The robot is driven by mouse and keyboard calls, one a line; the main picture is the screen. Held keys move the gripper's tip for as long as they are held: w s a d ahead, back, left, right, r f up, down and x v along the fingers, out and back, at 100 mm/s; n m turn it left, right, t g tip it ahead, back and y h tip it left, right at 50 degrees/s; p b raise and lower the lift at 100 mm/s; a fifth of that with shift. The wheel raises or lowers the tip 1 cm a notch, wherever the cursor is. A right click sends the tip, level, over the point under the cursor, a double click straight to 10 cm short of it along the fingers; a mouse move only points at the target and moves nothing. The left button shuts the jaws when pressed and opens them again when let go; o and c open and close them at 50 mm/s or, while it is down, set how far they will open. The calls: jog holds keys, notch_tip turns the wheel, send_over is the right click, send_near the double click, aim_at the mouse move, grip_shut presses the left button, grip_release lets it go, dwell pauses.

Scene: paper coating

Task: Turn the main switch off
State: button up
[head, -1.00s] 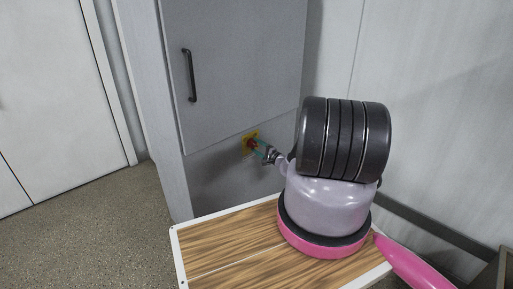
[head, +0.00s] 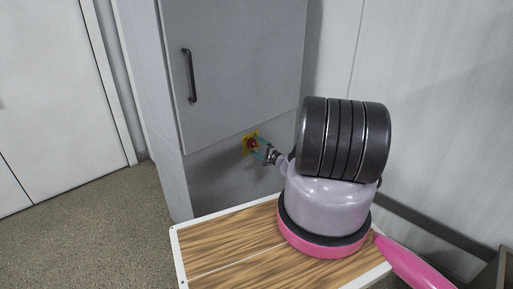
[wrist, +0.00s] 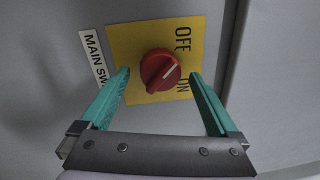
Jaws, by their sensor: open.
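The main switch is a red round knob (wrist: 160,71) with a raised grip on a yellow plate (wrist: 140,35). The plate reads OFF and ON along its right side in the wrist view, and the knob's white mark points up and right, between the two words. My gripper (wrist: 159,74) is open, with one green finger on each side of the knob and gaps between. In the head view, my gripper (head: 264,149) is in front of the knob (head: 252,143) on the cabinet's lower front. The contact depth of the fingertips cannot be told.
The grey cabinet (head: 235,70) has a shut door with a black handle (head: 190,75) above the switch. A white label (wrist: 96,58) is beside the plate. A white door (head: 50,90) is at the left, with clear floor (head: 80,225) before it.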

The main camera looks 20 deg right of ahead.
jog(key=v, duration=1)
jog(key=shift+s, duration=0.25)
jog(key=shift+d+f, duration=0.1)
